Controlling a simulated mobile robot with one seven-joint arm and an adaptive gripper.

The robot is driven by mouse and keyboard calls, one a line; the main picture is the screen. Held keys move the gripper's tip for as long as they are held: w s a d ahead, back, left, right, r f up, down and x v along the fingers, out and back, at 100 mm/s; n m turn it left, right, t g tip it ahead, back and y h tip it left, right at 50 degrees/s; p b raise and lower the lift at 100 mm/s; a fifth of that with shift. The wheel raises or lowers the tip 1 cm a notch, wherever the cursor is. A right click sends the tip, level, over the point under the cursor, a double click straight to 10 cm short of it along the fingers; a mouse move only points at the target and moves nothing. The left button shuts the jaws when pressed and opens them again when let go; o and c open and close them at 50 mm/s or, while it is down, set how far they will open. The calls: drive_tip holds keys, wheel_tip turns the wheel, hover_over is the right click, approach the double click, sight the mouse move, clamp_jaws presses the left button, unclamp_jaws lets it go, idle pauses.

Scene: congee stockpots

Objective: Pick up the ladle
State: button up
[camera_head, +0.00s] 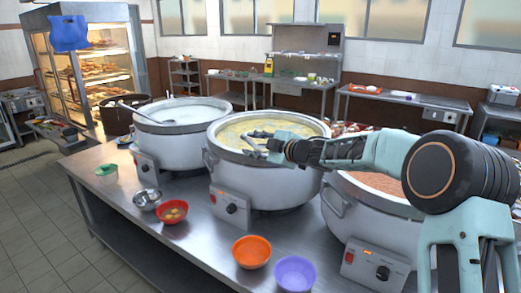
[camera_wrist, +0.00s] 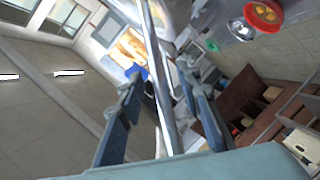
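My gripper (camera_head: 256,145) is above the near rim of the middle stockpot (camera_head: 265,178), which holds pale yellow congee. In the wrist view my gripper's two fingers (camera_wrist: 165,95) stand apart. A shiny metal rod, likely a ladle handle (camera_wrist: 158,60), runs between them with gaps seen on both sides; its ends are out of view. In the head view this rod is too small to make out by the fingers. Another ladle (camera_head: 140,113) rests in the left stockpot (camera_head: 180,150) of white congee, its handle over the left rim.
A right stockpot (camera_head: 345,215) stands partly behind my arm. An orange bowl (camera_head: 252,252), a purple bowl (camera_head: 295,274), a red bowl (camera_head: 173,211) and a metal bowl (camera_head: 147,199) sit on the steel counter (camera_head: 200,235). A lit food cabinet (camera_head: 100,65) stands back left.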

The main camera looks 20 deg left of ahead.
drive_tip(key=shift+w+a, duration=0.1)
drive_tip(key=shift+a, duration=0.05)
drive_tip(key=shift+c, duration=0.7)
clamp_jaws()
